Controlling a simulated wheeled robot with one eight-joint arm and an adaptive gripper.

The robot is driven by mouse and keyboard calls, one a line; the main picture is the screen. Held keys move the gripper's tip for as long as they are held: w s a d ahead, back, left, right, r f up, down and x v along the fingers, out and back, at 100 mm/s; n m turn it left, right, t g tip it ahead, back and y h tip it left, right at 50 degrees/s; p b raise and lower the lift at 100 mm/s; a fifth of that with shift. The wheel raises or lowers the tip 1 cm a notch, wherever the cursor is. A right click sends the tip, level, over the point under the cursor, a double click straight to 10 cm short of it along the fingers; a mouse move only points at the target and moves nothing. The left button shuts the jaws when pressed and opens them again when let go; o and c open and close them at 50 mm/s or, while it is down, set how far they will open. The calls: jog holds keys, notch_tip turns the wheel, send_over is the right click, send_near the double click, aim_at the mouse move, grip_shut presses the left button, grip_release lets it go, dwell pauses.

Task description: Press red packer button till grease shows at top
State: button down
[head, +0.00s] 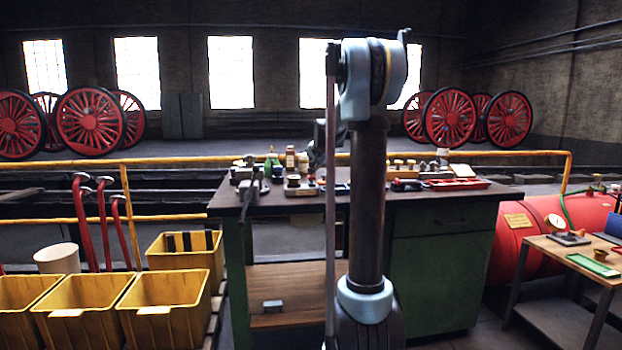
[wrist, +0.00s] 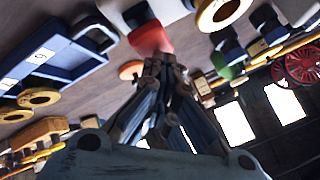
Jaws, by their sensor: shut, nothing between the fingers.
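In the wrist view my gripper (wrist: 165,65) is shut and empty, its fingertips together over the bench top. Just beyond the tips is a red block-like part (wrist: 150,38) with a pale cylinder (wrist: 118,12) behind it; I cannot tell whether the tips touch the red part. An orange disc (wrist: 130,70) lies beside the tips. I cannot make out for sure which part is the packer button, and no grease is discernible. In the head view my gripper (head: 319,145) is over the workbench (head: 425,205), largely hidden by my arm.
Bottles (head: 290,158) and small fittings crowd the bench's left half. A red tray (head: 458,184) lies at its right. In the wrist view a blue tray (wrist: 60,50) and brass rings (wrist: 40,97) are close by. Yellow bins (head: 165,308) stand left; a side table (head: 560,250) stands right.

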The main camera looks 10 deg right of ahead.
aim_at(314, 176)
jog(key=shift+f, duration=0.4)
dwell(0.4)
jog(key=shift+r, duration=1.4)
jog(key=shift+r, duration=2.5)
jog(key=shift+r, duration=0.1)
notch_tip(314, 176, up, 4)
jog(key=shift+f, duration=0.25)
dwell(0.4)
